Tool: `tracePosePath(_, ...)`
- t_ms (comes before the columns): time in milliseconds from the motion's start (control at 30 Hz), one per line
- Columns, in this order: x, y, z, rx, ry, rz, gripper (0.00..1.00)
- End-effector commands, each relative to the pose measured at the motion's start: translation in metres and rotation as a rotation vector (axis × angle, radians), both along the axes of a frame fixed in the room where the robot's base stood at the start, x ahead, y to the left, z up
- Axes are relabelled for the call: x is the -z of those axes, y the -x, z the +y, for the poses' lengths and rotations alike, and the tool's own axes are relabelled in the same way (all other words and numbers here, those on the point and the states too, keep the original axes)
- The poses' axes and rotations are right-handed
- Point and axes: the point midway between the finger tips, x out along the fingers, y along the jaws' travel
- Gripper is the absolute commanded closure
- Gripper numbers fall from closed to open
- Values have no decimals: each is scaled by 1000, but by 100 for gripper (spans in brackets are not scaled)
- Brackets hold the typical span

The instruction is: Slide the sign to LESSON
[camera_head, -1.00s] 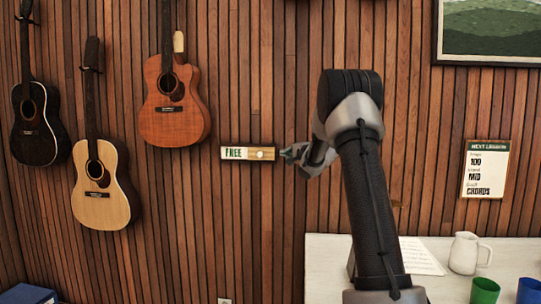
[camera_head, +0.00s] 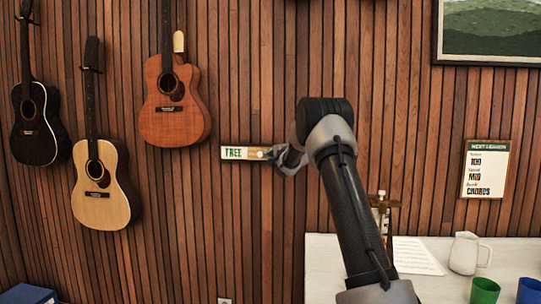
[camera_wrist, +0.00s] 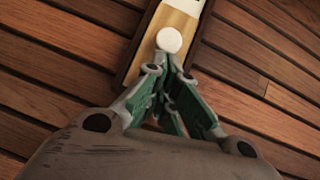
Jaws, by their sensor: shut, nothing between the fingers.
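The sliding sign (camera_head: 236,153) is mounted on the wood-slat wall, with green letters that seem to read FREE on its white left part. A pale wooden slider with a round white knob (camera_head: 261,154) fills its right part. In the wrist view the knob (camera_wrist: 169,40) stands just beyond my fingertips, on the wooden slider (camera_wrist: 170,23) in a dark frame. My gripper (camera_head: 274,154) is shut and empty at the right end of the sign. In the wrist view its green-padded fingers (camera_wrist: 172,68) meet close to the knob; I cannot tell whether they touch it.
Several guitars (camera_head: 103,185) hang on the wall to the left. A white table (camera_head: 325,270) at lower right carries a paper, a white jug (camera_head: 466,252) and cups (camera_head: 485,290). A NEXT LESSON board (camera_head: 485,169) hangs at right. The wall around the sign is clear.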

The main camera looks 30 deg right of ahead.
Motion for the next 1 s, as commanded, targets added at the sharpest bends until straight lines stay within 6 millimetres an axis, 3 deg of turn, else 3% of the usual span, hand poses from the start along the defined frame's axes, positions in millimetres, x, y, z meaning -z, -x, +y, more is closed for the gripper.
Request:
tracePosePath(167,0,-7,10,-2,1,-2,100)
tracePosePath(500,0,-59,88,-2,1,-3,100)
tracePosePath(633,0,-74,109,-1,0,-2,100)
tracePosePath(1000,0,-81,119,0,0,0,100)
